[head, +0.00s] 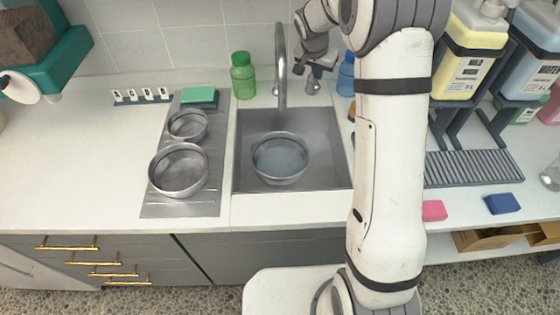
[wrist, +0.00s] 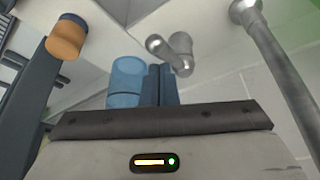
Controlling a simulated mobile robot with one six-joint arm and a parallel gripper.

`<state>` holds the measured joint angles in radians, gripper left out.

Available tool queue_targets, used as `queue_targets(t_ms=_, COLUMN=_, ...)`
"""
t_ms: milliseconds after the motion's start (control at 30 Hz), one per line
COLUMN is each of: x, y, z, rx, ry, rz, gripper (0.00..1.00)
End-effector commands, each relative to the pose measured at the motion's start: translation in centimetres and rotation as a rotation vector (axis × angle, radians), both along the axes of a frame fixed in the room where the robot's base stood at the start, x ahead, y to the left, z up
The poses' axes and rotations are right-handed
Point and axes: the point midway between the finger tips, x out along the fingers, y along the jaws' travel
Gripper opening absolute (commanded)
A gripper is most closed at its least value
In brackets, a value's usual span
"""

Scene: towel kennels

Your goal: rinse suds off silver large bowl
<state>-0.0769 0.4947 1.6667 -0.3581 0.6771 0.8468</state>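A silver bowl (head: 280,172) stands upright in the grey sink (head: 327,180), with a bluish-grey inside; I cannot tell whether that is suds or water. The tall tap (head: 281,70) rises behind the sink, its spout over the back of the basin. The tap handle (head: 313,86) stands to its right and also shows in the wrist view (wrist: 168,50). My gripper (head: 318,66) is above and very near this handle. In the wrist view my gripper's fingers (wrist: 161,84) are together with nothing seen between them, just short of the handle; contact cannot be told.
Another large silver bowl (head: 179,170) and a smaller one (head: 187,126) stand on the metal drainboard (head: 180,208) at left, below a green sponge (head: 199,96). A green bottle (head: 243,76) and a blue bottle (head: 346,76) flank the tap. The left counter is mostly clear.

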Motion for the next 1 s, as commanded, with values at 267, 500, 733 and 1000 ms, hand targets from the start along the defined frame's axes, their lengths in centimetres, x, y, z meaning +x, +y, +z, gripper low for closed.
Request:
queue_targets(t_ms=267, x=-0.6, y=0.0, z=1.4, rx=0.0, ry=-0.002, rz=0.0, gripper=0.0)
queue_targets(t_ms=500, x=-1.7, y=0.0, z=3.6, rx=0.0, ry=-0.002, rz=0.0, gripper=0.0)
queue_targets(t_ms=733, x=-2.7, y=0.0, z=5.5, rx=0.0, ry=-0.001, rz=-0.001, gripper=0.0)
queue_targets(t_ms=1000, x=-3.0, y=0.0, z=6.0, rx=0.0, ry=0.0, rz=0.0, gripper=0.0)
